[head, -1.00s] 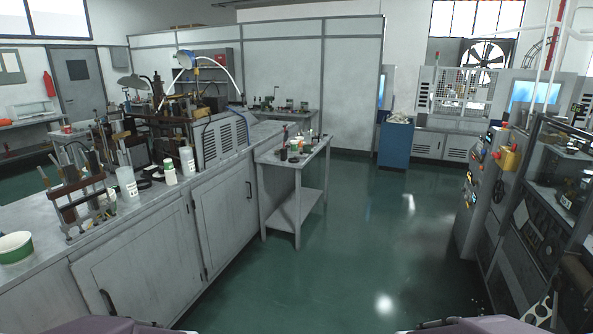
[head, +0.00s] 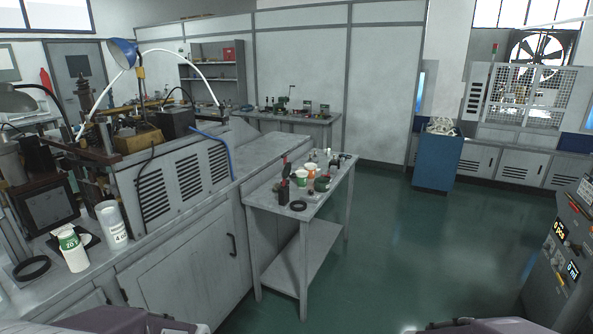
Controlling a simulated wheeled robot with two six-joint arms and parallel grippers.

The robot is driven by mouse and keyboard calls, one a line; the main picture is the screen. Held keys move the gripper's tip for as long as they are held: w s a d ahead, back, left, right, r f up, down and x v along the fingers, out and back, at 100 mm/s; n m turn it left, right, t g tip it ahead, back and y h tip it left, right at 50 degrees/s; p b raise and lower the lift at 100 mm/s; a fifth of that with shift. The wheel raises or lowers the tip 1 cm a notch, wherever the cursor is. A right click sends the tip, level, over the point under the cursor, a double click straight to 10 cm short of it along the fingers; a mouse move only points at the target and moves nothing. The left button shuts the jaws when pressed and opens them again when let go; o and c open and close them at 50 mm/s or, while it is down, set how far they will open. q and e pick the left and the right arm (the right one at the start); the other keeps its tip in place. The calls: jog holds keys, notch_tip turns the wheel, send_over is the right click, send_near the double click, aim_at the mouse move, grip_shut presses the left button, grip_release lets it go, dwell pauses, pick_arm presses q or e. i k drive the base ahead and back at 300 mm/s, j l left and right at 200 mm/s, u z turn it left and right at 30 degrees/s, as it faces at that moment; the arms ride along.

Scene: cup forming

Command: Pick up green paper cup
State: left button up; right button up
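A small green cup-like item (head: 322,184) stands on the small side table (head: 262,197), among several small items. A white item with green (head: 299,178) stands just left of it, and an orange-and-white cup (head: 311,170) stands behind. They are too small to tell which is a green paper cup. A white bottle with a green label (head: 73,250) stands on the left counter. Only parts of my arms show at the bottom edge; neither gripper's fingers are in view.
A long grey counter (head: 190,228) with machines and a lamp (head: 124,53) runs along the left. A blue cabinet (head: 437,160) stands at the back, and a control panel (head: 562,255) at the right. The green floor (head: 400,260) between is clear.

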aim_at(302, 180)
jog(key=i+j+u, duration=0.3)
jog(key=i, duration=0.55)
jog(key=i+l+u, duration=0.25)
jog(key=i, duration=0.6)
jog(key=i+l+u, duration=0.1)
jog(key=i+u, duration=0.2)
jog(key=i, duration=0.55)
